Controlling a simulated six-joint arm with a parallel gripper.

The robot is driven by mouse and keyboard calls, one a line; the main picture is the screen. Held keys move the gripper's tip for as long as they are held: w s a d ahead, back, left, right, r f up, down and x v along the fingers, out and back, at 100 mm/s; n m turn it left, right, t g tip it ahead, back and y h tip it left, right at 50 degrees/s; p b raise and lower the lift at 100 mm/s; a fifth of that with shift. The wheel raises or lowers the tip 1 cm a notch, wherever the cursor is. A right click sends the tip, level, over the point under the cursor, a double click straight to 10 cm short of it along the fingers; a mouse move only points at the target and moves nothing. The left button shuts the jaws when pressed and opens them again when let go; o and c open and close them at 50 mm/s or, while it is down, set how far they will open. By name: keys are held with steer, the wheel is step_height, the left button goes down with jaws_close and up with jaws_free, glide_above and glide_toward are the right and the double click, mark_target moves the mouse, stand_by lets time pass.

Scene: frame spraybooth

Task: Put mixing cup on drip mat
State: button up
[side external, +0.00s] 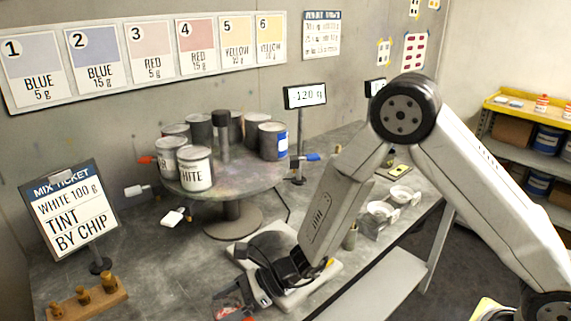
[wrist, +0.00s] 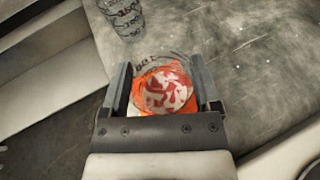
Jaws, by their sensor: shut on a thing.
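In the wrist view the mixing cup (wrist: 162,88) is a clear cup with printed marks and streaky red and white contents. My gripper (wrist: 160,70) is shut on it, with one finger on each side of the cup. An orange-red patch shows around and below the contents; I cannot tell whether it is paint or a surface under the cup. In the side view my gripper (side external: 243,302) is low at the bench's front edge, and the cup is mostly hidden there. I cannot make out the drip mat for certain in either view.
Another clear graduated cup (wrist: 126,14) stands just beyond my gripper. A round turntable (side external: 225,182) with several paint cans is behind. A mix ticket sign (side external: 74,212) and brass weights (side external: 88,295) stand at left. Small white bowls (side external: 381,210) sit to the right.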

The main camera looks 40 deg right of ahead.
steer(key=shift+f, duration=0.15)
steer(key=o, duration=1.2)
steer(key=shift+c, duration=0.2)
steer(key=shift+d+r, duration=0.2)
steer(key=shift+r, duration=0.05)
steer(key=v, duration=1.1)
steer(key=shift+s+d, duration=0.2)
steer(key=shift+d, duration=0.05)
